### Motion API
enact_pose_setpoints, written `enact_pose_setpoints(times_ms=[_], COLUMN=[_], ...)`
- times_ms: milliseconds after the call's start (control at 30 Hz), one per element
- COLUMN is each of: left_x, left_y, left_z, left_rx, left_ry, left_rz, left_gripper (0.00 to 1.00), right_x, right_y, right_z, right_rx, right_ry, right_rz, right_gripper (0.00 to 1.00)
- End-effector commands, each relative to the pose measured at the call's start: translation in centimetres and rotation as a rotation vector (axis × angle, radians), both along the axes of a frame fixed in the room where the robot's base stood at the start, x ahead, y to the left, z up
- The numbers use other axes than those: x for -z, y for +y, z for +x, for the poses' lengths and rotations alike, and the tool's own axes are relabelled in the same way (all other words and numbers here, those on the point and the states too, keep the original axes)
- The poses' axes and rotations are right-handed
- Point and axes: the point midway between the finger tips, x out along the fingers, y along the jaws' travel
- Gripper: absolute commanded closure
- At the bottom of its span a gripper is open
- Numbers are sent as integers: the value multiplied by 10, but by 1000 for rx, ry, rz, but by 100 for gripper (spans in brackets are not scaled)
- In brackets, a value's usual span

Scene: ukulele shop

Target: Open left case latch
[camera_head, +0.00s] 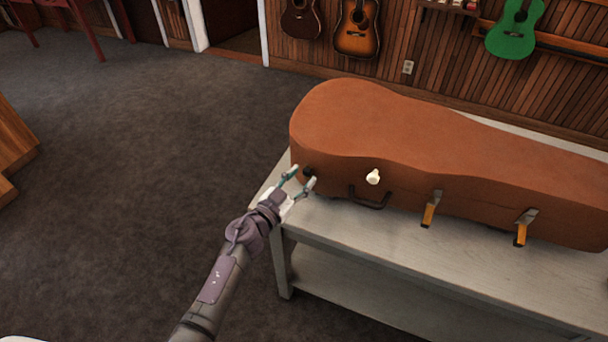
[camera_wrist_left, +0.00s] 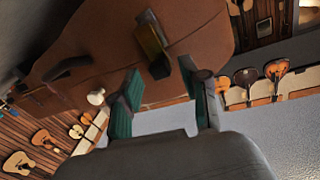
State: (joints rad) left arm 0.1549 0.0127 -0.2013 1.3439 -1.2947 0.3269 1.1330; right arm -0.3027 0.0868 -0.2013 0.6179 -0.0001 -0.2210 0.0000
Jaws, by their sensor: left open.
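The brown instrument case (camera_head: 420,140) lies closed on a pale bench. The left latch (camera_head: 309,173) is a small dark part at the left end of its front side. In the left wrist view the latch (camera_wrist_left: 152,42) shows a brassy plate with dark ends. My left gripper (camera_head: 300,179) is open at this latch, with its fingers apart. In the wrist view my left gripper (camera_wrist_left: 162,68) has one green-padded finger on each side of the latch's dark lower end. I cannot tell whether they touch it. My right gripper is not in view.
A dark handle (camera_head: 370,199), a white knob (camera_head: 373,177) and two latches with yellow-orange tabs, the middle one (camera_head: 429,208) and the right one (camera_head: 522,227), sit along the case front. The bench (camera_head: 400,236) has a narrow bare front strip. Carpet at left is clear.

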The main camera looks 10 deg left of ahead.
Motion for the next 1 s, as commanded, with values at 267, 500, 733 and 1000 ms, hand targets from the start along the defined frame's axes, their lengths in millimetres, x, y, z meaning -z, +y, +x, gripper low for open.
enact_pose_setpoints(times_ms=[267,500,733,1000], left_x=[0,0,0,7], left_y=[-9,-9,-9,-10], left_z=[16,16,16,15], left_rx=[-1,-1,0,2], left_ry=[0,0,1,-14], left_rz=[1,1,0,-7], left_gripper=[55,57,95,100], right_x=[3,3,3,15], right_y=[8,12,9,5], right_z=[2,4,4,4], right_rx=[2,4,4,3], right_ry=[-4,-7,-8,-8], right_rz=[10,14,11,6], right_gripper=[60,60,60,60])
